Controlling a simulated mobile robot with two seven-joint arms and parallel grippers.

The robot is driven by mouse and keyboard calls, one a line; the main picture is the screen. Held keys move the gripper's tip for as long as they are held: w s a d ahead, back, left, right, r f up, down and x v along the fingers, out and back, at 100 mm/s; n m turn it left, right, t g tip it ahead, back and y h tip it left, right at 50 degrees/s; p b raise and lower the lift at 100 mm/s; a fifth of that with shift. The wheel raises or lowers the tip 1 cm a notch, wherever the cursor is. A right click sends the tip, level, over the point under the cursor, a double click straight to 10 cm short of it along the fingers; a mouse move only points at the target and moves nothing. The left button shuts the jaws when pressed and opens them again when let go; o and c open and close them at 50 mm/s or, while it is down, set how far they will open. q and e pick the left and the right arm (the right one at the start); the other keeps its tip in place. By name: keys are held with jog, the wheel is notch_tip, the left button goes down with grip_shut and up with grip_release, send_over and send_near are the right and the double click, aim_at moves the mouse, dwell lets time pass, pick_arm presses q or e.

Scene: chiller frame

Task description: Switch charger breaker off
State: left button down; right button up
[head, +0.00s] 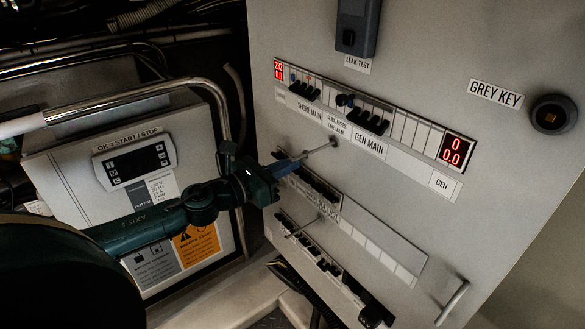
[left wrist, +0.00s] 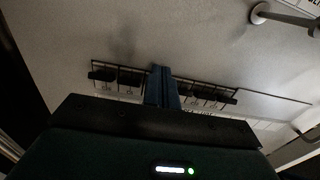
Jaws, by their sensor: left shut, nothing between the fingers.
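The cream panel (head: 390,60) carries rows of black breakers. The middle row (head: 318,188) and the lower row (head: 330,268) are partly visible; their labels are too small to read, so I cannot tell which breaker is the charger one. In the left wrist view the shut fingers (left wrist: 163,72) overlap a breaker row, with black breakers to the left (left wrist: 130,78) and right (left wrist: 205,95). Contact cannot be told. My right gripper is out of view.
The top row has SHORE MAIN breakers (head: 304,91), GEN MAIN breakers (head: 369,121) and a red display (head: 455,151). A metal slide bar (head: 322,147) juts out close by the fingertips. A handle (head: 452,303) is lower right. A controller box (head: 135,164) with pipes stands left.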

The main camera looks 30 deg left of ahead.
pick_arm(q)
jog(key=s+a+f+b, duration=0.2)
jog(key=s+b, duration=0.2)
jog(key=s, duration=0.1)
jog(key=shift+s+a, duration=0.15)
jog(key=shift+s, duration=0.15)
dwell(1.4)
